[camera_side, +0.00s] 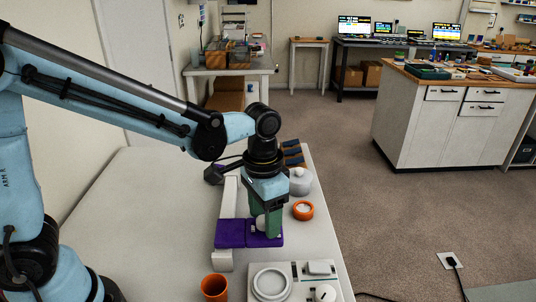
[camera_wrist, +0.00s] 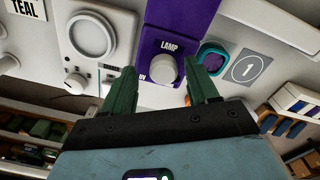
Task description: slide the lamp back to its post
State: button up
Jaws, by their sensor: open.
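The lamp (camera_side: 231,233) is a flat purple body on the table, seen below and left of my gripper in the side view. In the wrist view the lamp (camera_wrist: 172,22) reads "LAMP" and "UV" and carries a round white knob (camera_wrist: 167,70). My gripper (camera_side: 267,232) points down over the lamp, its green fingers beside the knob. In the wrist view my gripper (camera_wrist: 163,88) is open, with the knob between its fingers and gaps showing on both sides. I cannot make out for certain which part is the lamp's post.
A white bar (camera_side: 230,195) runs along the lamp's left side. A white device with a round dish (camera_side: 271,283) and an orange cup (camera_side: 214,287) stand in front. An orange ring (camera_side: 303,210) and grey pot (camera_side: 301,182) sit right. The table's left is clear.

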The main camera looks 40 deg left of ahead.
aim_at(263, 219)
notch_tip(263, 219, up, 12)
jog(key=shift+f, duration=0.15)
dwell(0.4)
jog(key=shift+a, duration=0.2)
jog(key=s+a+f+n+t, duration=0.1)
jog(key=s+a+f+t, duration=0.1)
jog(key=a, duration=0.3)
jog(key=s+a+f+n+t, duration=0.2)
jog(key=s+a+f+t, duration=0.1)
jog(key=a+f+t, duration=0.1)
jog(key=shift+s+a+n+t, duration=0.3)
jog(key=shift+a+t, duration=0.3)
jog(key=shift+a, duration=0.2)
dwell(0.8)
